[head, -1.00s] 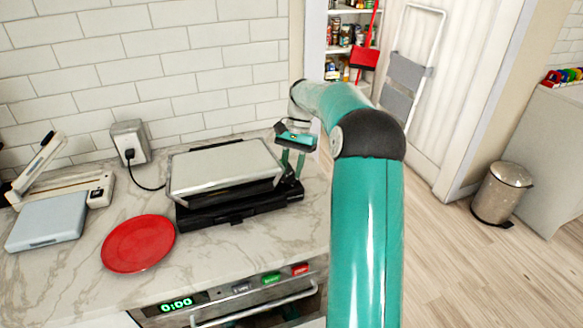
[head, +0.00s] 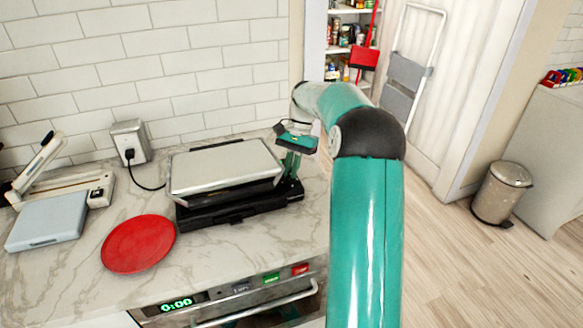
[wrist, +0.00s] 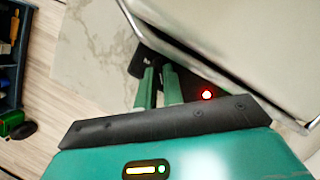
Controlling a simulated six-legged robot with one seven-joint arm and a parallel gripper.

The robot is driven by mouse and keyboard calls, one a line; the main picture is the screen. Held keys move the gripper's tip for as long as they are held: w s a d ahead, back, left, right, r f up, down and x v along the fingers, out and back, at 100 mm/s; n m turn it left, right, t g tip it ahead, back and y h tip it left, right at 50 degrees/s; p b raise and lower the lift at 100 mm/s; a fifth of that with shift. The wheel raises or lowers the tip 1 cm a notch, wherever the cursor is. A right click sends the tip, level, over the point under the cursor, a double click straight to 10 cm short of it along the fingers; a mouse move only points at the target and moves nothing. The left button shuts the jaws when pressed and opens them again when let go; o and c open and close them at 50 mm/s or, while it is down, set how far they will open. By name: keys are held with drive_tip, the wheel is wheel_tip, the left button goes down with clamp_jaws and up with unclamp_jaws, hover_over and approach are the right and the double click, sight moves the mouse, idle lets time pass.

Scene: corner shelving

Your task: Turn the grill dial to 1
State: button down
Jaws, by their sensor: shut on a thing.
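The grill (head: 225,167) stands on the counter with its silver lid down over a black base. In the wrist view its lid (wrist: 245,45) fills the upper right, and a red light glows on the black base. My gripper (head: 291,172) points down at the grill's right end. In the wrist view my gripper (wrist: 158,78) has its two green fingers close together, reaching down to the black base beside the red light. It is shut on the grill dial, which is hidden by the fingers. The dial's marks and setting cannot be read.
A red plate (head: 138,244) lies on the counter left of the grill. A black cord runs from the grill to a wall outlet (head: 130,141). A white and grey appliance (head: 60,205) stands at far left. A trash bin (head: 502,192) stands on the floor at right.

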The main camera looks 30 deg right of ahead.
drive_tip(key=m+t, duration=0.1)
drive_tip(key=m, duration=0.3)
drive_tip(key=shift+s+m+t, duration=0.2)
drive_tip(key=shift+m+t, duration=0.1)
drive_tip(key=shift+t, duration=0.1)
drive_tip(key=shift+s+d+m+t, duration=0.15)
drive_tip(key=shift+m+t, duration=0.45)
drive_tip(key=shift+m, duration=1)
drive_tip(key=c, duration=1.5)
unclamp_jaws()
drive_tip(key=v, duration=1.3)
drive_tip(key=shift+s+d+r, duration=0.15)
drive_tip(key=shift+r, duration=0.2)
